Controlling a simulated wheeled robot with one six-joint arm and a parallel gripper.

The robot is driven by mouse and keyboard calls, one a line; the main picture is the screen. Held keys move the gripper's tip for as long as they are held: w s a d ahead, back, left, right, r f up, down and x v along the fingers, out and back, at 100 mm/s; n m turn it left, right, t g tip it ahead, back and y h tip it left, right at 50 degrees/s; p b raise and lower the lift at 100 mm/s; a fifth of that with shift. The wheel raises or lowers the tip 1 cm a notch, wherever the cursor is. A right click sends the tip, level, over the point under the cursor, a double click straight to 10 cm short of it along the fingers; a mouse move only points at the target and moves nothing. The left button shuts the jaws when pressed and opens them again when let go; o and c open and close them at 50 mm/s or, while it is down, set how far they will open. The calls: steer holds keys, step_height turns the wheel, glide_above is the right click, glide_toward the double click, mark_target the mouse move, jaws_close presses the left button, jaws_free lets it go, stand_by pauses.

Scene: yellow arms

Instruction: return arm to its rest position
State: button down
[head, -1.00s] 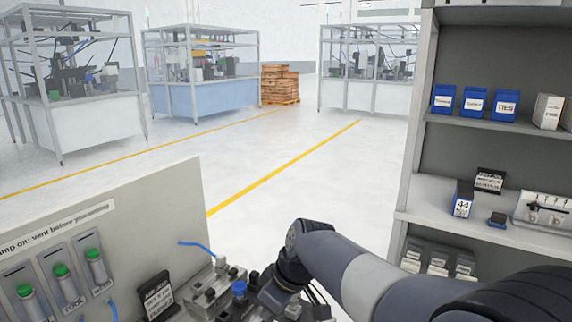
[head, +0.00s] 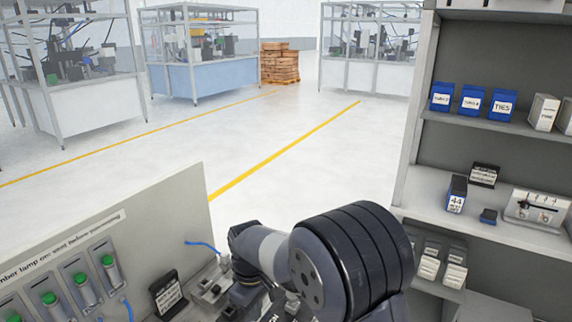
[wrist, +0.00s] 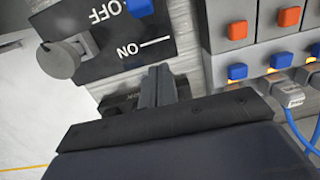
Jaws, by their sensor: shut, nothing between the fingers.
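My gripper (wrist: 160,84) shows in the wrist view as a pair of dark fingers, closed together with nothing between them. It points at a black plate (wrist: 120,35) marked ON and OFF, which carries a grey round knob (wrist: 62,58) and a blue part at its top edge. I cannot tell whether the fingertips touch anything. In the head view my arm is bent at the lower middle, and its large dark joint hides my gripper.
A panel with green-capped cylinders (head: 84,289) stands at lower left. A grey shelf (head: 430,190) with blue boxes stands close on the right. Grey modules (wrist: 240,85) with orange and blue buttons and a blue cable (wrist: 300,135) are near my gripper. Open floor lies beyond.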

steer(key=shift+w+a+f+h+p, duration=0.1)
steer(key=shift+a+f+h+p, duration=0.55)
steer(key=shift+p, duration=0.3)
steer(key=shift+w+a+f+b, duration=0.2)
steer(key=shift+w+a+b, duration=0.15)
steer(key=shift+a+b, duration=0.15)
steer(key=shift+w+a+f+b, duration=0.2)
steer(key=shift+w+a+b, duration=0.15)
steer(key=shift+a, duration=0.1)
step_height(320, 180, up, 10)
steer(key=shift+w+a+b, duration=0.2)
steer(key=shift+a+b, duration=0.2)
steer(key=shift+a, duration=0.05)
steer(key=shift+f, duration=0.1)
